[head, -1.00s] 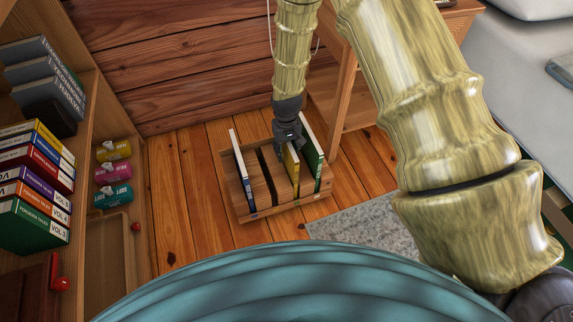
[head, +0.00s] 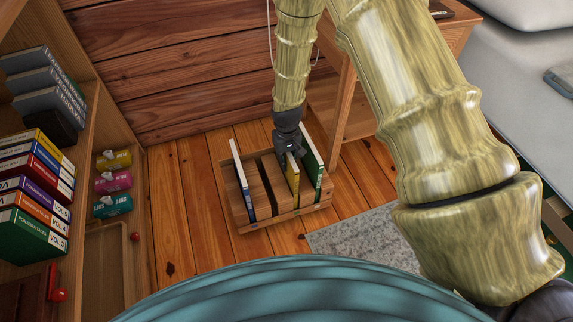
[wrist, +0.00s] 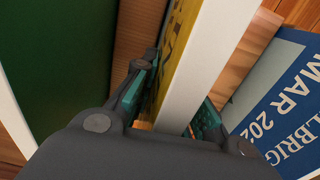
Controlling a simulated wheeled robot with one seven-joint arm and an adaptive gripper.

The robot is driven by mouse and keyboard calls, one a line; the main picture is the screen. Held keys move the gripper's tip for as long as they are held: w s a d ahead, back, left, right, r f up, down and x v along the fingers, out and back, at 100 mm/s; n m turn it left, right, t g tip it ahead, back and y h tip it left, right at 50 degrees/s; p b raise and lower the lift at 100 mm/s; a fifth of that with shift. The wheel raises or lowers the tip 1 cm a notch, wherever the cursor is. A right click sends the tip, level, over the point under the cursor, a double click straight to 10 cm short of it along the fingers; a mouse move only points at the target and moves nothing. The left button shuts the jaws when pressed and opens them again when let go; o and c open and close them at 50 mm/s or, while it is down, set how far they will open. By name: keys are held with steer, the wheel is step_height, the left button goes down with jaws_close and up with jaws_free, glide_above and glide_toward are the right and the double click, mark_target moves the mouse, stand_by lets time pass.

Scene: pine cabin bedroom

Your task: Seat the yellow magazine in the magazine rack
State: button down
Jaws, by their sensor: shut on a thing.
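The wooden magazine rack (head: 285,215) stands on the floor in the head view. The yellow magazine (head: 293,176) is upright in a slot of it, between a dark empty slot and the green magazine. My gripper (head: 289,151) is above the rack, shut on the yellow magazine's upper part. In the wrist view my gripper's fingers (wrist: 172,112) lie on both sides of the yellow magazine (wrist: 178,45), whose white page edge faces the camera. How deep its lower edge sits is hidden.
A green magazine (head: 312,163) stands in the rack's right slot, close to my gripper. A blue magazine (head: 243,182) stands in the left slot. A bookshelf (head: 105,95) is at left, a wooden table (head: 350,75) behind right, and a grey rug (head: 365,235) at front right.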

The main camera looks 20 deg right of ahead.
step_height(320, 180, up, 17)
steer(key=p, duration=0.7)
steer(key=a+b, duration=0.5)
steer(key=a, duration=0.3)
step_height(320, 180, down, 17)
steer(key=b, duration=0.8)
steer(key=shift+s, duration=0.1)
steer(key=c, duration=1.5)
jaws_free()
steer(key=shift+o, duration=0.2)
step_height(320, 180, up, 12)
steer(key=p, duration=0.6)
steer(key=shift+p, duration=0.3)
